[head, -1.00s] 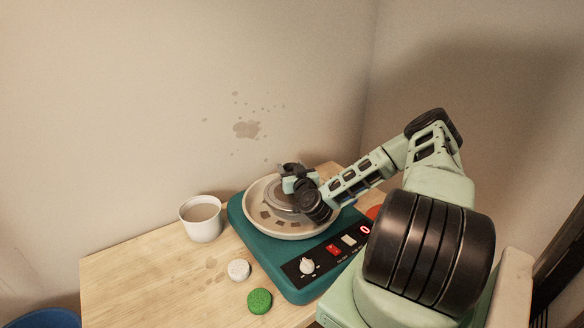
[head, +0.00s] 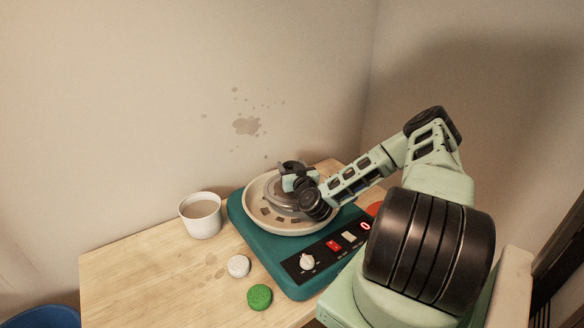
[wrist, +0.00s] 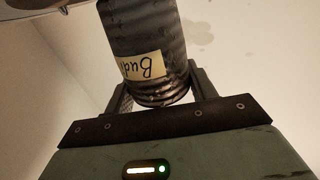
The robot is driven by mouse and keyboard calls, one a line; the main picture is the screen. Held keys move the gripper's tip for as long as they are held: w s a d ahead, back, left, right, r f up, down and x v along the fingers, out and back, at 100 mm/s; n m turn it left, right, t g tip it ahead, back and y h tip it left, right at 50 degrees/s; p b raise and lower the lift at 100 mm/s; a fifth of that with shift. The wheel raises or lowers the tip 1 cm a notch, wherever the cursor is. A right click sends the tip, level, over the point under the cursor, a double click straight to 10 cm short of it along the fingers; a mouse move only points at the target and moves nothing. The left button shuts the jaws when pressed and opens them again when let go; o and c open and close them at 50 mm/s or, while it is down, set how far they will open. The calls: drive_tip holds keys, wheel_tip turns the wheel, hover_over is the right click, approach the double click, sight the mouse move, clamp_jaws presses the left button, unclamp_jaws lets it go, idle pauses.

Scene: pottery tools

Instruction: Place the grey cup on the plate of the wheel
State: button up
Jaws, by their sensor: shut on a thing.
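The grey cup (wrist: 158,50) is a dark, ribbed cylinder with a cream label whose lettering shows upside down in the wrist view. My gripper (wrist: 160,88) is shut on it, one finger on each side. In the head view my gripper (head: 296,178) is over the far part of the wheel, and it and my wrist largely hide the cup. The plate of the wheel (head: 270,196) is a grey disc inside a pale round splash pan (head: 255,212), partly covered by my wrist. I cannot tell whether the cup touches the plate.
The teal wheel base (head: 262,250) has a front panel with a knob and switches. A white cup with brown liquid (head: 201,229) stands left of it. A white lump (head: 238,266) and a green sponge-like disc (head: 259,297) lie in front on the wooden table (head: 150,270). The wall is close behind.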

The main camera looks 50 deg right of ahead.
drive_tip(key=shift+s+f, duration=0.1)
drive_tip(key=shift+f, duration=0.3)
drive_tip(key=shift+s+f+b, duration=0.1)
drive_tip(key=shift+f+b, duration=0.25)
drive_tip(key=shift+f, duration=0.3)
drive_tip(key=o, duration=1.2)
drive_tip(key=shift+c, duration=0.2)
drive_tip(key=shift+s+f, duration=0.1)
drive_tip(key=shift+s, duration=0.05)
drive_tip(key=shift+s+a+b, duration=0.15)
drive_tip(key=shift+a+b, duration=0.05)
drive_tip(key=shift+b, duration=0.15)
drive_tip(key=r+b+v, duration=0.1)
drive_tip(key=r+v, duration=0.1)
drive_tip(key=v, duration=1.4)
drive_tip(key=shift+a, duration=0.4)
